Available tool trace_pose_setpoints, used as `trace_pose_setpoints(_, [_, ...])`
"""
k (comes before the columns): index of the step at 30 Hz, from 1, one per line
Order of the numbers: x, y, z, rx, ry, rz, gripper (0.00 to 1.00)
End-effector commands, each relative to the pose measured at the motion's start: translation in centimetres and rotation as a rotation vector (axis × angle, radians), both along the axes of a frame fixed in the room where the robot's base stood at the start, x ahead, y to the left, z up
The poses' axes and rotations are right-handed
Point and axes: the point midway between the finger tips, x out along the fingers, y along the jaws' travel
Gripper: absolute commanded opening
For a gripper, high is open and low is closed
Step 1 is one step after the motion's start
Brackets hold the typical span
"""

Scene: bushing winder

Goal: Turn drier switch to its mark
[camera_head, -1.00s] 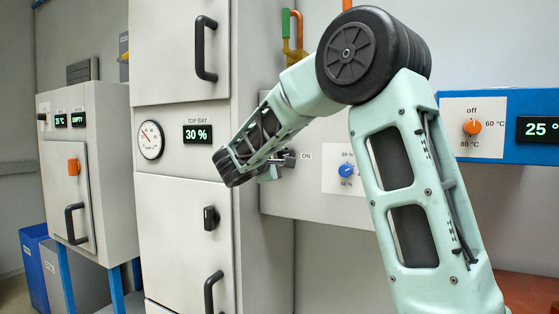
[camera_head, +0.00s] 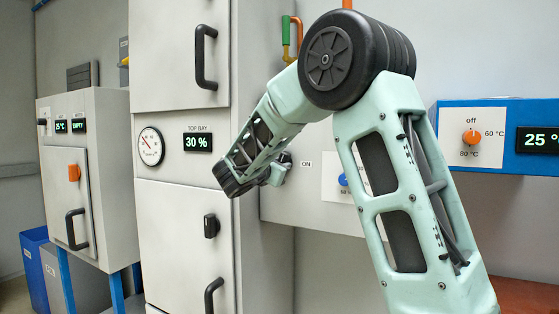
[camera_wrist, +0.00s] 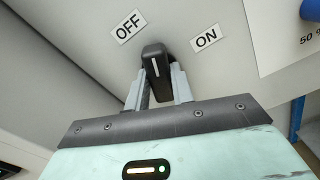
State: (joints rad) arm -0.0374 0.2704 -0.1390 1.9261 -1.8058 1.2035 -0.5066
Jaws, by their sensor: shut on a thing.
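The drier switch (camera_wrist: 154,62) is a black lever knob with a white line, on a grey panel in the wrist view. An OFF label (camera_wrist: 129,26) is up and left of it and an ON label (camera_wrist: 206,38) up and right. The white line points nearly straight up in the picture, between the two labels. My gripper (camera_wrist: 160,82) is shut on the switch, one finger on each side. In the head view my gripper (camera_head: 279,170) is at the panel, left of the ON label (camera_head: 306,164), and my arm hides the switch.
A blue knob (camera_head: 343,180) on a white plate is right of the switch, partly behind my arm. An orange knob (camera_head: 471,137) is on a blue unit (camera_head: 472,108) farther right. A tall cabinet (camera_head: 174,229) with black handles stands close on the left.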

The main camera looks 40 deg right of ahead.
Motion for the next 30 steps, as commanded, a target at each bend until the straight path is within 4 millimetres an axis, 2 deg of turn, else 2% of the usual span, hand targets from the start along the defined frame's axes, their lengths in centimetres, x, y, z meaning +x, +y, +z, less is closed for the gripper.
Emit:
trace_pose_setpoints(13, [0.02, 0.08, 0.02, -0.102, 0.300, 0.002, 0.01])
trace_pose_setpoints(30, [0.02, 0.10, -0.24, -0.131, 0.387, 0.002, 0.01])
